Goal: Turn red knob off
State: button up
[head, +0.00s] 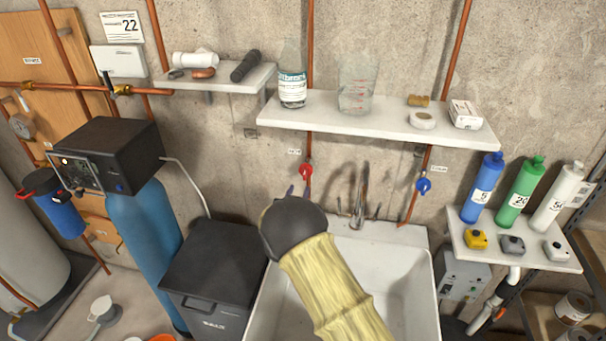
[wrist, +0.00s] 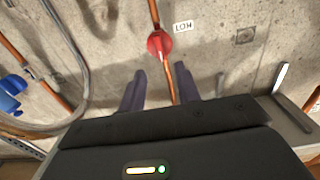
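The red knob (head: 306,170) sits on a copper pipe above the left side of the sink, below the middle shelf. In the wrist view the red knob (wrist: 159,43) is beyond my fingertips, roughly centred between them, with the pipe running past it. My gripper (wrist: 161,73) is open, its two dark fingers apart with nothing between them. In the head view my gripper (head: 298,190) is just below the knob, its fingers pointing toward the wall; my wrist hides part of it. I see a gap to the knob and no contact.
A blue knob (head: 423,185) is on another pipe to the right. The faucet (head: 359,205) rises from the sink (head: 400,232) between the pipes. A black box (head: 212,275) stands left of the sink.

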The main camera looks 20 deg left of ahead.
aim_at(304, 175)
jog(key=shift+w+a+p, duration=0.15)
jog(key=shift+w+p, duration=0.5)
jog(key=shift+w, duration=1.3)
jog(key=shift+w+a+p, duration=0.1)
jog(key=shift+w+p, duration=0.5)
jog(key=shift+w, duration=1.3)
jog(key=shift+c, duration=0.4)
grip_shut()
